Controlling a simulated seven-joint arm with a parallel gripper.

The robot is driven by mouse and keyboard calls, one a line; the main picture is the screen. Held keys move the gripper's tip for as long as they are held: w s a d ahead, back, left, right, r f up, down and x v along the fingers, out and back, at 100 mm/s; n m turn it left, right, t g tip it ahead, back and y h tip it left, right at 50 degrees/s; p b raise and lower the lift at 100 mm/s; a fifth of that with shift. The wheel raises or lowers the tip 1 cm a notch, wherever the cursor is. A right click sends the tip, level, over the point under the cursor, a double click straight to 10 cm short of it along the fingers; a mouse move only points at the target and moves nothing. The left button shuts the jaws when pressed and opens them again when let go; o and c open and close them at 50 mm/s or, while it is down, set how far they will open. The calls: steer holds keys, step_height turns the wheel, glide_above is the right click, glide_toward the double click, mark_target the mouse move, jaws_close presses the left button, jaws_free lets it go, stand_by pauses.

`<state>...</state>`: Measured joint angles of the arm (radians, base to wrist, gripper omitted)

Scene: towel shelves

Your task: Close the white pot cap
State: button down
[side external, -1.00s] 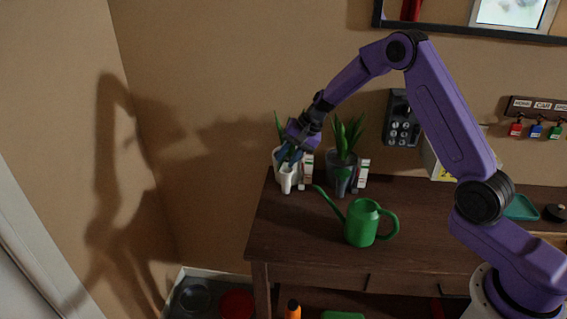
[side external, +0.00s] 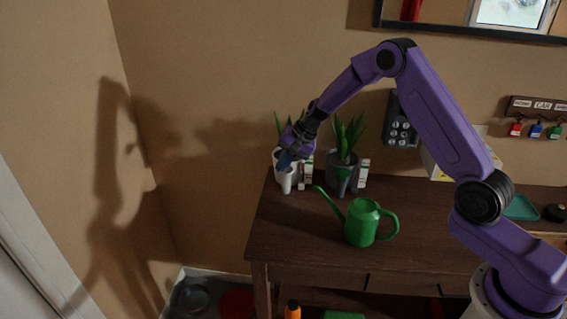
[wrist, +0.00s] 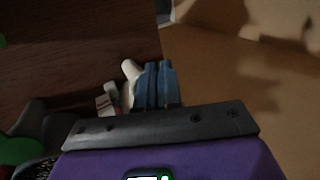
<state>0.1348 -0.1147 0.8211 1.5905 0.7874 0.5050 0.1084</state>
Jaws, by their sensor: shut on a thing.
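The white pot (side external: 287,182) holds a green plant and stands at the left end of the dark wooden table. A short white spout sticks up at its front, and the spout also shows in the wrist view (wrist: 130,69). My gripper (side external: 284,161) points down at the pot's front, right at the top of the spout. In the wrist view its blue fingers (wrist: 158,72) are close together beside the white spout. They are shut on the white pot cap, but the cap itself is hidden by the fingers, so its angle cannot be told.
A grey pot (side external: 341,177) with a plant stands just right of the white pot. Small white and green labelled boxes (side external: 363,174) stand beside the pots. A green watering can (side external: 362,224) is in front. The wall is close behind.

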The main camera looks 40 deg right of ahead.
steer(key=shift+s+d+t+y, duration=0.1)
steer(key=shift+d+t+y, duration=0.05)
steer(key=shift+t+y, duration=0.15)
steer(key=shift+s+d+f+t+y, duration=0.35)
steer(key=shift+f+t+y, duration=0.1)
steer(key=shift+t+y, duration=0.4)
steer(key=shift+s+d+f+t+y, duration=0.3)
steer(key=shift+f+t+y, duration=0.15)
steer(key=shift+t+y, duration=0.4)
steer(key=c, duration=1.3)
jaws_free()
steer(key=f+v, duration=0.1)
steer(key=v, duration=1.6)
steer(key=shift+s+d+r, duration=0.15)
steer(key=shift+s+d, duration=0.2)
